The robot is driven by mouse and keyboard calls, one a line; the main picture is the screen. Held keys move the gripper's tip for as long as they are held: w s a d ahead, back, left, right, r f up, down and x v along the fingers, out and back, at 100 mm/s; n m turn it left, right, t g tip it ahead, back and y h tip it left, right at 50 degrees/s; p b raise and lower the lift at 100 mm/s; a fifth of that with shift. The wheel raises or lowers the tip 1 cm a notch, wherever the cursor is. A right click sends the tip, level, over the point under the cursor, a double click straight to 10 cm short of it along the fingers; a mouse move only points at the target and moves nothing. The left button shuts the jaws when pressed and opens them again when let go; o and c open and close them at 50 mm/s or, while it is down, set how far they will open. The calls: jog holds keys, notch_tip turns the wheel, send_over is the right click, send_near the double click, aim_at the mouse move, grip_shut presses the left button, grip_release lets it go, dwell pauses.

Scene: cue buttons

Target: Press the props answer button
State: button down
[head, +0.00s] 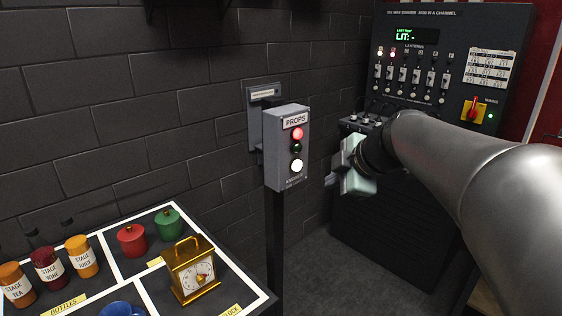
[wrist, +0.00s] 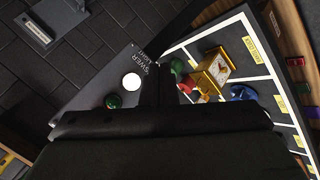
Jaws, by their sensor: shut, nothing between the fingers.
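The grey props box (head: 288,158) stands on a dark post and carries a PROPS label. On its front are a lit red light (head: 297,133), a dark green light (head: 297,148) and a round white button (head: 296,165) at the bottom. My gripper (head: 330,181) is shut and empty, to the right of the box and apart from it, at about the white button's height. In the wrist view the white button (wrist: 132,82) and green light (wrist: 113,101) are visible; the red light is hidden behind my gripper's body. Lettering beside the button is only partly readable.
A prop table (head: 238,311) at the lower left holds bottles, red and green pots, a gold clock (head: 191,270) and a blue item. A dark control cabinet (head: 440,55) with switches and a red knob stands behind my arm. A brick wall backs the box.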

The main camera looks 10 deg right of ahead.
aim_at(297, 166)
jog(key=w+a+p, duration=0.2)
jog(key=w+a, duration=0.2)
jog(key=w, duration=0.1)
jog(key=shift+w, duration=0.15)
dwell(2.0)
jog(key=shift+w+a+b, duration=0.2)
jog(key=shift+w+b, duration=0.1)
jog(key=shift+b, duration=0.1)
jog(key=shift+w+a, duration=0.25)
jog(key=shift+w, duration=0.1)
dwell(0.6)
jog(key=shift+b, duration=0.3)
jog(key=shift+s+d+b, duration=0.45)
jog(key=shift+s+b, duration=0.25)
jog(key=shift+b, duration=0.05)
